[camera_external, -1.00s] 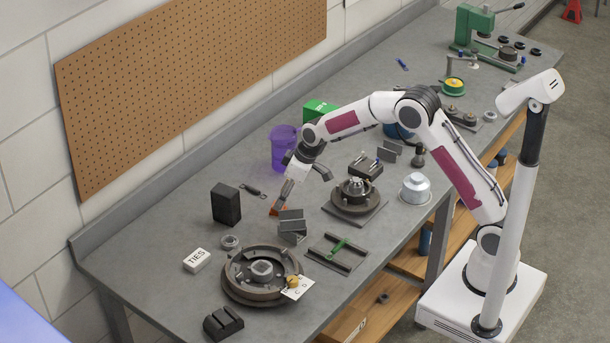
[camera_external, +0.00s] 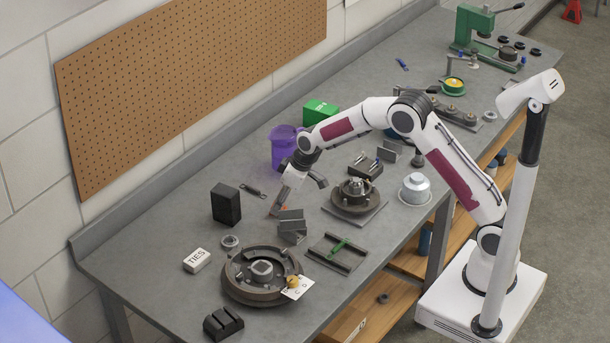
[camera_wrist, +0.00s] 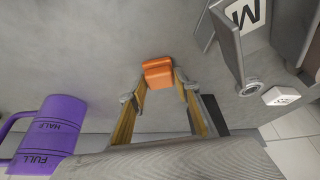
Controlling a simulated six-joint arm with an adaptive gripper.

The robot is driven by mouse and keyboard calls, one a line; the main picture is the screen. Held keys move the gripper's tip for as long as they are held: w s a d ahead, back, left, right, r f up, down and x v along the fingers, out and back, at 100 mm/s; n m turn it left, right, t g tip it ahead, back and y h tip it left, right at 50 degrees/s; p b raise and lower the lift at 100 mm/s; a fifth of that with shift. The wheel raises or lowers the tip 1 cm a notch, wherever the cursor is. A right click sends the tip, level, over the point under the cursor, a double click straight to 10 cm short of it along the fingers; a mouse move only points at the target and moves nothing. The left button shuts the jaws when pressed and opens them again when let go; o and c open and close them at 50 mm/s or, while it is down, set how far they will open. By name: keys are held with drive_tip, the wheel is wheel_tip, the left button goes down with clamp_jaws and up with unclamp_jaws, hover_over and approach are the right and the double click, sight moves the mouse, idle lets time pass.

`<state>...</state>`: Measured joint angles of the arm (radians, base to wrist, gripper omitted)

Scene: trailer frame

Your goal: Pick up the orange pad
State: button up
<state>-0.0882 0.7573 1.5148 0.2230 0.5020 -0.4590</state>
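The orange pad (camera_wrist: 158,73) is a small block on the grey bench, at the tips of my gripper in the wrist view. My gripper (camera_wrist: 161,80) has its two fingers apart, with yellow inner faces, one toward each side of the pad. The gap at the tips looks about as wide as the pad; I cannot tell whether the fingers press on it. In the external view my gripper (camera_external: 278,208) points down at the bench and hides most of the pad, leaving a sliver of orange.
Grey metal blocks (camera_external: 291,228) stand close to the right of my gripper, near the pad. A purple measuring jug (camera_external: 284,148) stands behind and a black box (camera_external: 226,204) to the left. A small dark tool (camera_external: 252,190) lies between box and gripper.

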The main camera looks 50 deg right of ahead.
drive_tip(key=c, duration=0.4)
drive_tip(key=shift+o, duration=0.2)
drive_tip(key=shift+r, duration=0.1)
wheel_tip(320, 180, up, 10)
idle(0.5)
